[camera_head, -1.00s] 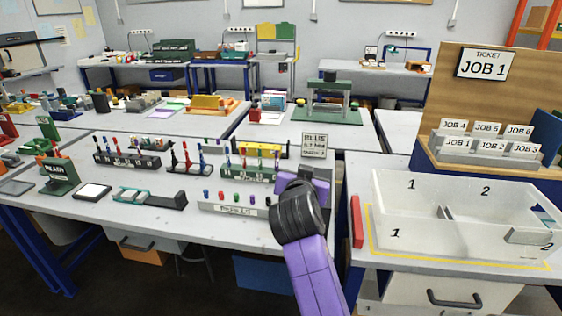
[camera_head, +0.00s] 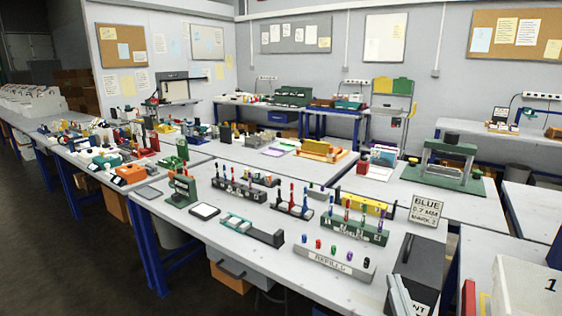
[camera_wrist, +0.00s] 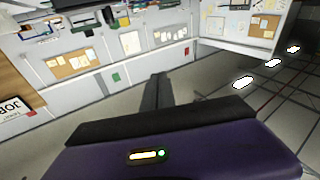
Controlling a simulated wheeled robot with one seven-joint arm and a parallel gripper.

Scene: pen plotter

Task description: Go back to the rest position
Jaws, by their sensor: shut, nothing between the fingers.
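My gripper (camera_wrist: 153,92) shows in the wrist view as dark fingers, closed together, beyond the purple wrist housing. Nothing is held between them. The fingers point out into the open room, with no object close to them. In the head view, neither my arm nor my gripper is in the picture.
In the head view, a grey worktable holds a refill rack (camera_head: 335,259), a green pen rack (camera_head: 354,230) and a BLUE sign (camera_head: 427,209). A white bin (camera_head: 528,287) stands at the right edge. Dark floor (camera_head: 70,240) is open at left. A JOB sign (camera_wrist: 15,108) shows in the wrist view.

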